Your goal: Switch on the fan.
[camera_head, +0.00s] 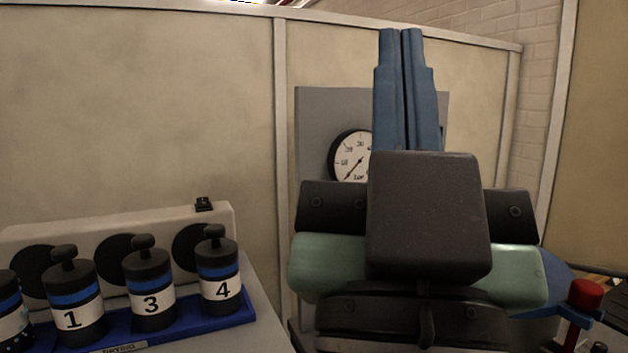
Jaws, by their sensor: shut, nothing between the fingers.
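A beige housing (75,232) with several dark round discs, which look like fan openings, stands at the lower left. A small black switch (204,204) sits on its top edge near the right end; I cannot tell its on or off position. My gripper (402,35) is at the right of centre, its two blue fingers pointing up and held together. It is shut and empty, well to the right of the switch and not touching the housing. It overlaps a wall gauge in the picture.
Black numbered cylinders, including 1 (73,290), 3 (150,287) and 4 (219,272), stand on a blue tray (240,307) before the housing. A gauge (351,157) is on a grey panel (312,120). A red-capped object (585,294) is at the lower right.

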